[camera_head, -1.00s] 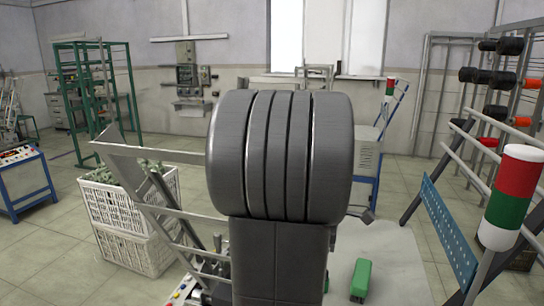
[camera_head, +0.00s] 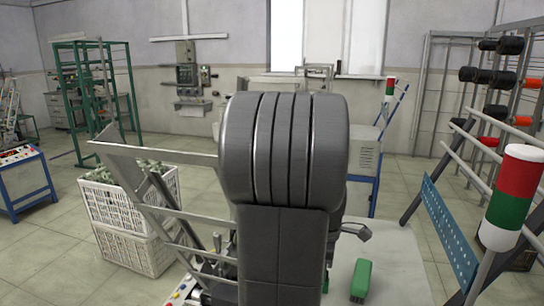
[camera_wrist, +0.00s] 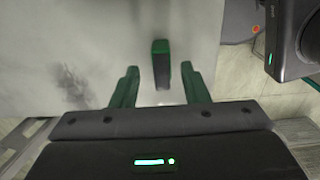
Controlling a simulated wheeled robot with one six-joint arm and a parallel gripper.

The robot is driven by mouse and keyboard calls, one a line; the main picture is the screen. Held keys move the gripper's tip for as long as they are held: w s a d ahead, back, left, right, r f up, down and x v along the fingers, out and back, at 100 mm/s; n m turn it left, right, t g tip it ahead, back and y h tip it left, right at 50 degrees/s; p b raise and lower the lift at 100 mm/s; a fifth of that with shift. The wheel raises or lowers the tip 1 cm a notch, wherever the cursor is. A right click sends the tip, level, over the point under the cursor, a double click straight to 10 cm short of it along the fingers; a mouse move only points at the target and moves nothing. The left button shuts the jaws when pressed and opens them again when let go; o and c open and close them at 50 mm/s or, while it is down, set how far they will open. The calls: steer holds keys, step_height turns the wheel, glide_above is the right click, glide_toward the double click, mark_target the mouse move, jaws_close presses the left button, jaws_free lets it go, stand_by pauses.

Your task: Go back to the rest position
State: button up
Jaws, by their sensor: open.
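In the wrist view my gripper (camera_wrist: 160,88) is open, its two green fingers spread apart with nothing held between them. A green and dark block-like object (camera_wrist: 160,62) lies on the pale surface beyond the fingertips, in line with the gap between them. In the head view what appears to be the same green object (camera_head: 361,280) lies on the light grey tabletop (camera_head: 395,262), to the right of my arm. My arm stands upright in the middle of the head view and hides what is behind it; the gripper does not show there.
White crates (camera_head: 128,222) stand at left, beside a slanted metal frame (camera_head: 165,158). A blue perforated rail (camera_head: 447,232) and a red, white and green cylinder (camera_head: 513,195) stand at right, before a rack of dark and orange spools (camera_head: 497,80). Open floor shows at left.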

step_height(320, 180, up, 7)
steer(key=shift+r, duration=0.1)
steer(key=shift+s+r, duration=0.15)
steer(key=shift+r, duration=0.1)
steer(key=m, duration=0.2)
steer(key=shift+m, duration=0.4)
steer(key=m, duration=0.5)
steer(key=shift+f, duration=0.1)
steer(key=m, duration=0.5)
steer(key=shift+b, duration=0.3)
steer(key=m, duration=0.3)
steer(key=shift+m, duration=0.3)
step_height(320, 180, down, 10)
steer(key=shift+r, duration=0.2)
